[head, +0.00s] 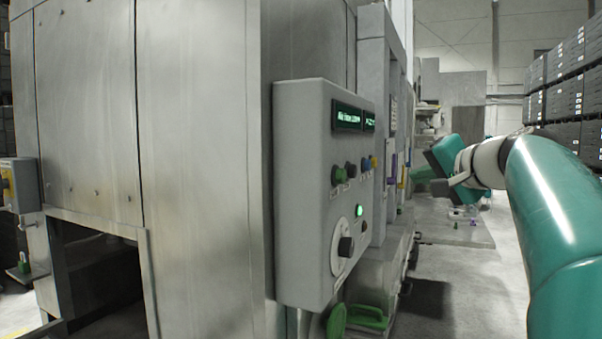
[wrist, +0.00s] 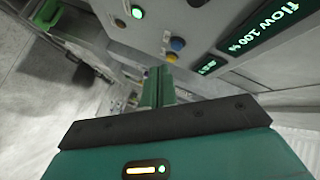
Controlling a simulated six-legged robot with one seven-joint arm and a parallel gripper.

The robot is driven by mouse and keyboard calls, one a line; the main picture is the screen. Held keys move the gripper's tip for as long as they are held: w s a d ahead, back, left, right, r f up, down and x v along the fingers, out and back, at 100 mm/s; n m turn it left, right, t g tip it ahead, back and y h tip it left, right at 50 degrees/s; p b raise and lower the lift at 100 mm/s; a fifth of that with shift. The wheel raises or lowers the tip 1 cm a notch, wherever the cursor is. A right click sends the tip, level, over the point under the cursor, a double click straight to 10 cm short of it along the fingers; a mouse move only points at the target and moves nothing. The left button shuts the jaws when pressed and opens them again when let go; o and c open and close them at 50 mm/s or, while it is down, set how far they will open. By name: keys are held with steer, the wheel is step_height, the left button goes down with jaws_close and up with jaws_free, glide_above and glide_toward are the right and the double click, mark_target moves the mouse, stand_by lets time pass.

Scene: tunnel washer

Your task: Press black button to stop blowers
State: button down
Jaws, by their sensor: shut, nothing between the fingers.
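The grey control box (head: 300,200) has a row of small buttons on its face: a green button (head: 338,175), a dark button that looks black (head: 351,170), a blue button (head: 365,165) and a yellow button (head: 374,161). My gripper (head: 421,174) is to the right of the box, apart from it. In the wrist view its green fingers (wrist: 158,75) are together and empty. The blue button (wrist: 177,44) and yellow button (wrist: 171,58) show just beyond the fingertips. I cannot make out the black button in the wrist view.
A black rotary knob (head: 345,247), a lit green lamp (head: 359,211) and a red button (head: 363,226) sit lower on the box. Green displays (head: 348,117) are above the buttons. Stacked grey crates (head: 565,85) stand far right.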

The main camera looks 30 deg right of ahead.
mark_target(353, 171)
steer(key=w+a, duration=0.5)
steer(key=w, duration=0.2)
steer(key=shift+a+r, duration=0.15)
steer(key=shift+a, duration=0.2)
stand_by(0.4)
steer(key=shift+a, duration=0.15)
stand_by(1.7)
steer(key=shift+w+a, duration=0.15)
steer(key=shift+w, duration=0.15)
steer(key=shift+w+a, duration=0.35)
steer(key=shift+w, duration=0.1)
stand_by(0.8)
stand_by(0.3)
steer(key=shift+s+d, duration=0.6)
steer(key=shift+s, duration=0.2)
